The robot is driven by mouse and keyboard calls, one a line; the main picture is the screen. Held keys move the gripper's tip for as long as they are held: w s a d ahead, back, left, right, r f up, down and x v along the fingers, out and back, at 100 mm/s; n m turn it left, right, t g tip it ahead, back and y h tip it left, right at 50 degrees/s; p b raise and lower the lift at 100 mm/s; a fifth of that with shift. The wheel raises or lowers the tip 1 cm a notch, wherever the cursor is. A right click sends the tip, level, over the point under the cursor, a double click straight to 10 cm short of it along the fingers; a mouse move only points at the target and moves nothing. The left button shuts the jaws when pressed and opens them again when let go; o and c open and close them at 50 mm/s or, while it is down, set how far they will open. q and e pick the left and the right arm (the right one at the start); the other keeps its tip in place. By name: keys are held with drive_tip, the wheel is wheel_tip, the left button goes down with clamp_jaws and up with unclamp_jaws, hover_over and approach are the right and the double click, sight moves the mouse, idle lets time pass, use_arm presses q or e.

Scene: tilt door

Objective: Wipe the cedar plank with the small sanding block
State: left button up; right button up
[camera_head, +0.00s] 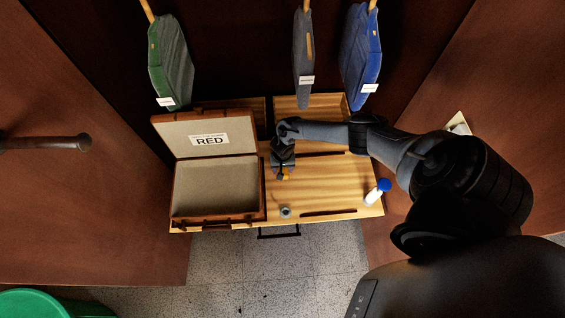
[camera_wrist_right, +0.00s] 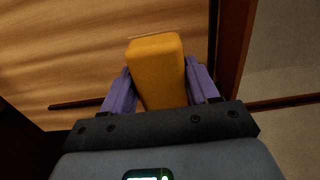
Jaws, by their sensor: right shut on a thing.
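My right gripper (camera_head: 283,174) is over the light wooden surface, just right of the open case. In the right wrist view its two purple fingers (camera_wrist_right: 160,85) are shut on an orange-yellow block (camera_wrist_right: 157,62), which I take to be the small sanding block. The block shows only as a small yellow spot in the head view (camera_head: 285,176). Below it lies the light striped wood (camera_head: 325,180), which also fills much of the wrist view (camera_wrist_right: 60,55). I cannot tell where the cedar plank ends and the tabletop begins, or whether the block touches the wood. My left gripper is not in view.
An open brown case (camera_head: 217,216) labelled RED stands left of the gripper, close to it. A white bottle with a blue cap (camera_head: 375,193) stands at the right edge. A small grey item (camera_head: 286,212) sits near the front edge. Green, grey and blue garments hang behind.

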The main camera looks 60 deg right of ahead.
wheel_tip(320, 180, up, 3)
drive_tip(key=shift+f+p, duration=0.1)
drive_tip(key=shift+p, duration=1.05)
drive_tip(key=shift+r+p, duration=0.45)
drive_tip(key=shift+p, duration=0.1)
drive_tip(key=shift+w, duration=0.1)
